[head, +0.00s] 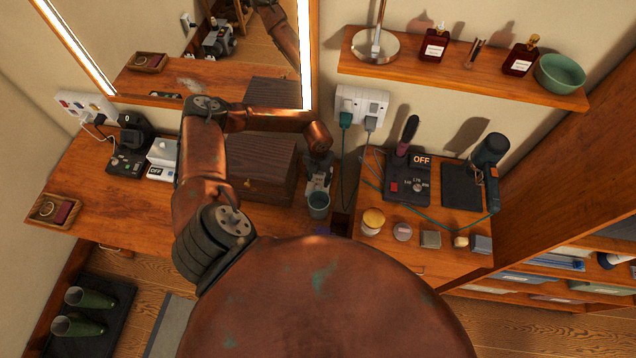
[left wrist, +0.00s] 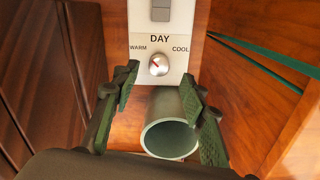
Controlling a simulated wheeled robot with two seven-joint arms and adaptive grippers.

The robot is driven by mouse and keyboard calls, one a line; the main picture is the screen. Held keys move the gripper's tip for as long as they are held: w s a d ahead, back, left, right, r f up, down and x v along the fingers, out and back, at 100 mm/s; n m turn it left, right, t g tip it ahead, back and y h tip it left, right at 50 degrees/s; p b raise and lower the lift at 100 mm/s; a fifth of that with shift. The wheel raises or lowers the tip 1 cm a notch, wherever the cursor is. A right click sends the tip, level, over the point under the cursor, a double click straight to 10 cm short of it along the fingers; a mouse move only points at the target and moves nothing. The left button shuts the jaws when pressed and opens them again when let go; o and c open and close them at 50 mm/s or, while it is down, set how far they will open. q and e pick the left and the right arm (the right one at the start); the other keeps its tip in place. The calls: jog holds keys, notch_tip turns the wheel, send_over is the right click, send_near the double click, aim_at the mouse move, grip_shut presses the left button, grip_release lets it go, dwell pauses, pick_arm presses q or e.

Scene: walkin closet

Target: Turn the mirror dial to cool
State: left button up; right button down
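The mirror dial (left wrist: 158,64) is a round silver knob on a pale control panel (left wrist: 146,82). WARM is printed to its left, COOL to its right and DAY above it. Its red pointer mark points up and left, to the DAY/WARM side. My left gripper (left wrist: 160,88) is open, its two green-padded fingers spread on either side below the dial. A teal cup (left wrist: 170,138) stands between and below the fingers; I cannot tell whether a finger touches it. In the head view my left gripper (head: 319,165) is over the panel, partly hiding it, behind the cup (head: 318,204). My right gripper is out of view.
A brown wooden box (head: 262,172) stands left of the gripper. A black switch box marked OFF (head: 408,182) and a hair dryer (head: 488,155) are farther right. Several small jars line the front edge.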

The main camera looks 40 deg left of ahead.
aim_at(318, 186)
pick_arm(q)
jog(key=shift+s+f, duration=0.1)
jog(key=shift+f, duration=2.2)
jog(key=shift+a, duration=0.1)
grip_shut()
